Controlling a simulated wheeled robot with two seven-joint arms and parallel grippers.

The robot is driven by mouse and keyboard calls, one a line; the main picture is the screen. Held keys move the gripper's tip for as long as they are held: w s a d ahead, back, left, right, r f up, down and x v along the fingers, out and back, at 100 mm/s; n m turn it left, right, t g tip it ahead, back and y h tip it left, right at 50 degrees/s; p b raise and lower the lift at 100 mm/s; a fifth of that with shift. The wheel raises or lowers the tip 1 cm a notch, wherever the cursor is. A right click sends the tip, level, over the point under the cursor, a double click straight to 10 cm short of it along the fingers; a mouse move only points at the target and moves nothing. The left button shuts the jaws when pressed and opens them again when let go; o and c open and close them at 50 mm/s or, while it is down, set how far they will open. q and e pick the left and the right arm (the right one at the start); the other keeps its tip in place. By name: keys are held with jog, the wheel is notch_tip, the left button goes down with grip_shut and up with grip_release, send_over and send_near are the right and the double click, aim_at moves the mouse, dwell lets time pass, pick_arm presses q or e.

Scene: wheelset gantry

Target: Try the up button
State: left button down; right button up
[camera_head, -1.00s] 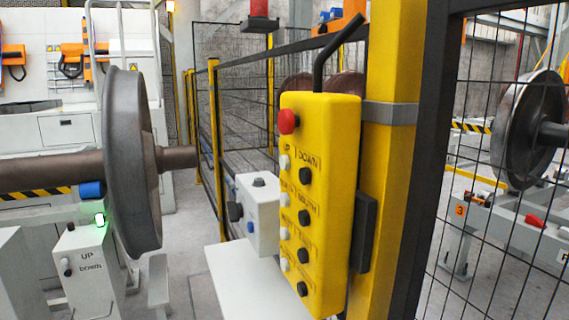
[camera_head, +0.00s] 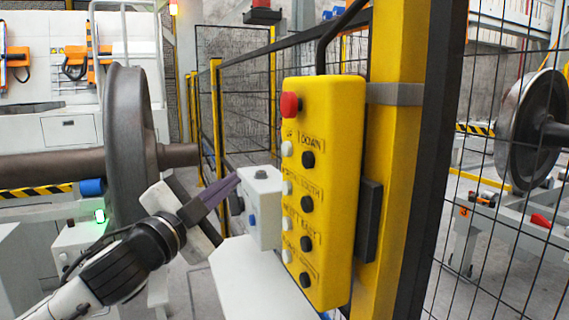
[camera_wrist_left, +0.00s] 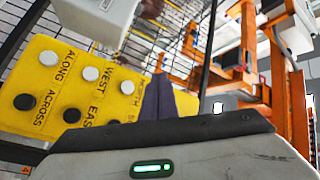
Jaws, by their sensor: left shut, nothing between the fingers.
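A yellow pendant box (camera_head: 343,185) hangs by the yellow post, with rows of white and black buttons and a red knob (camera_head: 290,105) on top. The white up button (camera_head: 288,149) is under the "UP" label, left of the black down button (camera_head: 308,159). My left gripper (camera_head: 237,180) is shut and empty, left of the pendant and apart from the up button, beside a small white box (camera_head: 262,205). In the left wrist view its dark fingers (camera_wrist_left: 158,97) show by the yellow panel (camera_wrist_left: 60,85); the up button is not seen there. My right gripper is out of view.
The yellow post (camera_head: 394,150) and mesh fence (camera_head: 480,210) stand right of the pendant. A large wheel (camera_head: 128,150) on an axle is at left. My left arm partly covers a grey pedestal (camera_head: 72,240) with a green light. A white shelf (camera_head: 250,280) lies below the small box.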

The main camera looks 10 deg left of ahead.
aim_at(287, 149)
pick_arm(q)
jog(key=shift+m+t, duration=0.3)
jog(key=shift+t, duration=0.2)
jog(key=r, duration=0.3)
jog(key=a+r, duration=0.1)
jog(key=r, duration=0.1)
jog(key=shift+s+a, duration=0.1)
jog(key=shift+s, duration=0.25)
jog(key=w+d, duration=0.5)
jog(key=d, duration=0.2)
jog(key=shift+d, duration=0.2)
jog(key=shift+d+p, duration=0.1)
jog(key=shift+p, duration=0.25)
dwell(1.0)
jog(key=shift+w+d, duration=0.2)
jog(key=shift+d, duration=0.05)
jog(key=shift+w+d, duration=0.25)
jog(key=shift+d, duration=0.1)
dwell(1.7)
